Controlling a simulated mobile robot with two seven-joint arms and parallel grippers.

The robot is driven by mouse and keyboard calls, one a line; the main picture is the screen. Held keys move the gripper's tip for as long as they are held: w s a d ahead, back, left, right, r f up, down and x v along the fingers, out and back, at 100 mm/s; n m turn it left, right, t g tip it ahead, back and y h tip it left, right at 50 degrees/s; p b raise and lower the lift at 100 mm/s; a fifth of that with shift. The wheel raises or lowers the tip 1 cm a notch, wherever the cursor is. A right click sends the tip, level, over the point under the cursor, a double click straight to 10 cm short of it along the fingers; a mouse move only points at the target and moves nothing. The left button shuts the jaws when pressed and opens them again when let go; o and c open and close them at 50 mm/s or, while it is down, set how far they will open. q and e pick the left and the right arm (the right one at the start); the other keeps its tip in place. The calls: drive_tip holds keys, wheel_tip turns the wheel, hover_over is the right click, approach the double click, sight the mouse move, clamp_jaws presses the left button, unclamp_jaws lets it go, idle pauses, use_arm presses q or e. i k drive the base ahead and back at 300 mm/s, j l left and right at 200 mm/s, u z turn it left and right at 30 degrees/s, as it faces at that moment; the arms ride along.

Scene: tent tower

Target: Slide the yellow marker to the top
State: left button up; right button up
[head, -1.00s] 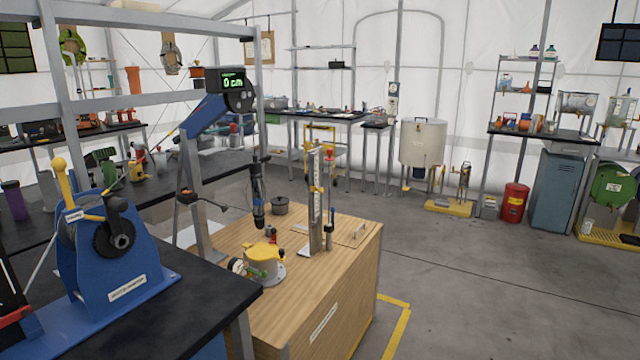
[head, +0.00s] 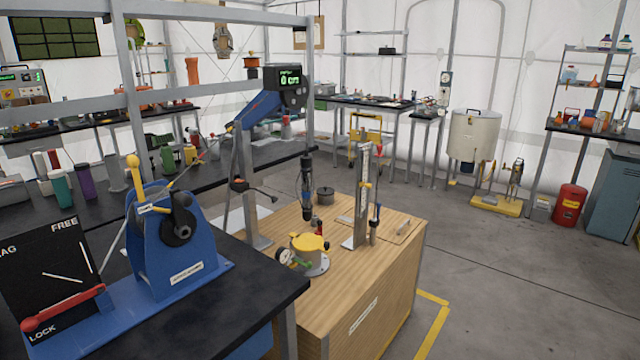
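A vertical metal stand with a pale scale (head: 364,190) stands upright on the wooden bench (head: 345,290), right of centre. A small yellowish patch shows on the scale, around its middle; it is too small to tell if it is the yellow marker. A thin rod with a blue part stands just right of the scale. Neither of my grippers is in view.
A yellow-topped round fixture (head: 308,247) with a gauge and a dark pot (head: 325,193) sit on the bench. A blue winch (head: 170,245) and a FREE/LOCK panel (head: 50,270) stand on the black table at left. A display (head: 289,78) reads 0 cm.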

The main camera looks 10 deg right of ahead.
sight(361, 184)
drive_tip(key=i+l+u, duration=0.5)
drive_tip(key=l, duration=0.25)
drive_tip(key=i+l+u, duration=0.1)
drive_tip(key=l, duration=0.35)
drive_tip(key=i+l+u, duration=0.1)
drive_tip(key=l, duration=0.3)
